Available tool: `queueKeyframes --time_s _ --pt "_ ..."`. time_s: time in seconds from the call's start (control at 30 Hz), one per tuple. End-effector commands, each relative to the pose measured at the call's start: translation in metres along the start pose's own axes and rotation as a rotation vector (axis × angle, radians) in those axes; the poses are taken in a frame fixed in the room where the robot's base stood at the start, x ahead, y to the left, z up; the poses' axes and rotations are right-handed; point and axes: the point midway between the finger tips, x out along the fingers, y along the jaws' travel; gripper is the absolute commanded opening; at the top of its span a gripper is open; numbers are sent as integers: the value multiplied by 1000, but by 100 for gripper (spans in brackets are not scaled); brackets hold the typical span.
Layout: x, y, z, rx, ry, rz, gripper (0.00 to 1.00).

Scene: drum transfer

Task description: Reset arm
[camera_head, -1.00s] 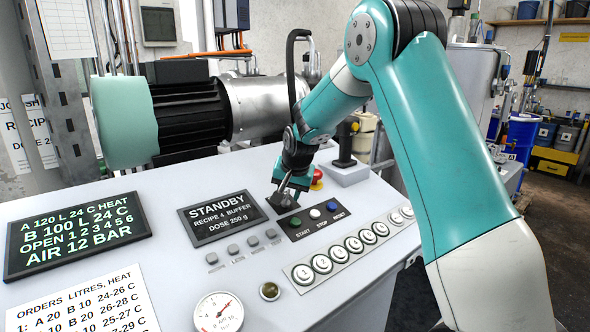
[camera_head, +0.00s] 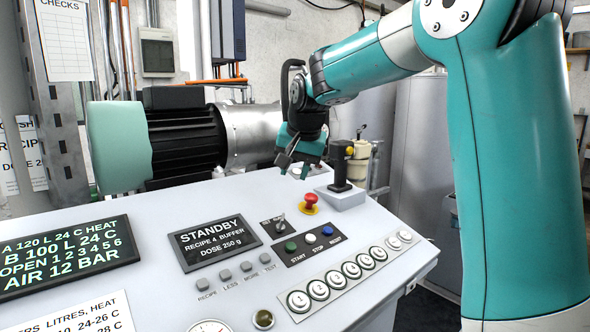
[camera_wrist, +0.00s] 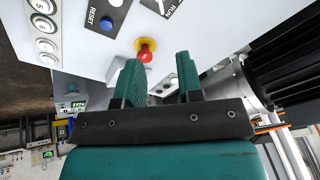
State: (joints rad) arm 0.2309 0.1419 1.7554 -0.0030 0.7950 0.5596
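My arm is bent over the control panel (camera_head: 235,285) from the right. My gripper (camera_head: 293,168) hangs above the back of the panel, left of the joystick and clear of the panel's buttons. In the wrist view my gripper (camera_wrist: 160,72) shows two green fingers standing apart with nothing between them. It is open and empty. The screen (camera_head: 212,242) reads STANDBY, RECIPE 4 BUFFER, DOSE 250 g.
The red mushroom button (camera_head: 310,202) and black joystick (camera_head: 341,170) stand near my gripper. A key switch (camera_head: 281,224) and the start button (camera_head: 291,246) lie in front. The motor (camera_head: 185,135) is behind left. Open air lies above the panel.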

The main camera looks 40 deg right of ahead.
Motion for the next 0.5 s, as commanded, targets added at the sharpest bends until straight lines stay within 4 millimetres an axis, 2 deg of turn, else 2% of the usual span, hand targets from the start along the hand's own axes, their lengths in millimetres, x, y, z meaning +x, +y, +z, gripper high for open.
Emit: queueKeyframes --time_s 0.37,0.43,0.5 --pt "0 0 1 -2 -1 -1 34" --pt "0 -3 8 -27 -10 -7 34" --pt "-1 -11 28 -95 -38 -24 34"
